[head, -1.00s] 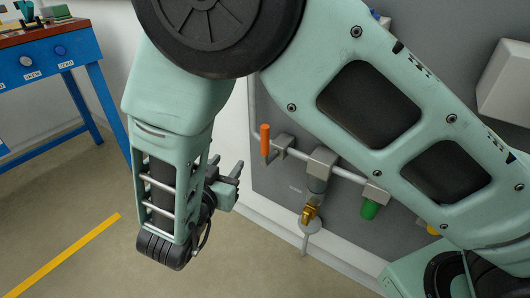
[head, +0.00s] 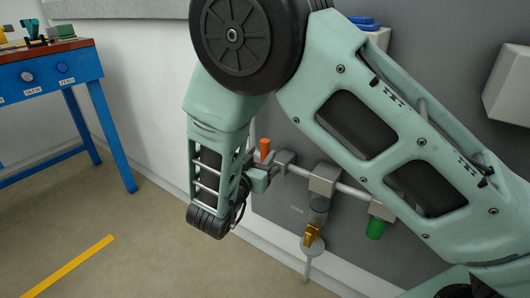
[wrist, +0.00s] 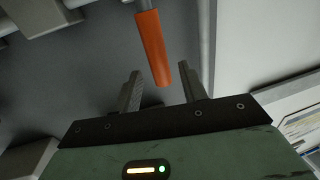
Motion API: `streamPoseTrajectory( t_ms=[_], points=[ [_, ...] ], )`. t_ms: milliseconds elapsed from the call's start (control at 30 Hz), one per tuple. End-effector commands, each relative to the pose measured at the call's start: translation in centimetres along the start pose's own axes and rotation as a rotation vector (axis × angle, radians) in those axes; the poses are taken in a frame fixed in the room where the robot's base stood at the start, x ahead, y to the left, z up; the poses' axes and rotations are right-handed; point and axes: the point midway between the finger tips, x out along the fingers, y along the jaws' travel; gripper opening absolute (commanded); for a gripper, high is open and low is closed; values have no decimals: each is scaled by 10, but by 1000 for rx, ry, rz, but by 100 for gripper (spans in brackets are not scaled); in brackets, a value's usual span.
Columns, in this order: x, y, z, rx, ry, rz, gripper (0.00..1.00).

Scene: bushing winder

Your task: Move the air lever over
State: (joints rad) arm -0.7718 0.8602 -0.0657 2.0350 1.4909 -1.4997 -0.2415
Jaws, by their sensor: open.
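The air lever has an orange handle (head: 265,149) that stands upright on the grey pipe at the wall panel. In the head view my gripper (head: 268,172) is right beside its lower part, partly hidden by my own wrist. In the wrist view the orange handle (wrist: 152,48) hangs in from the top, with its free end between the two fingers of my gripper (wrist: 160,88). The fingers are apart, with a gap on each side of the handle. I cannot tell whether either finger touches it.
Right of the lever the pipe carries a grey block (head: 323,179), a brass fitting (head: 312,235) and a green cap (head: 376,228). The grey panel (head: 460,80) stands close behind. A blue bench (head: 85,70) stands at the left.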

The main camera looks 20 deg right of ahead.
Motion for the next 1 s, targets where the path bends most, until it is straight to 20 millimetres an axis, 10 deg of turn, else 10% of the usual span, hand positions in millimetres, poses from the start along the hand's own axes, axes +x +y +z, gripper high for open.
streamPoseTrajectory(
  t_ms=[633,800,1000],
  points=[
    [38,0,0,-1,0,-1,42],
    [38,0,0,-1,0,-1,0],
    [40,-1,0,6,1,-1,0]
  ],
)
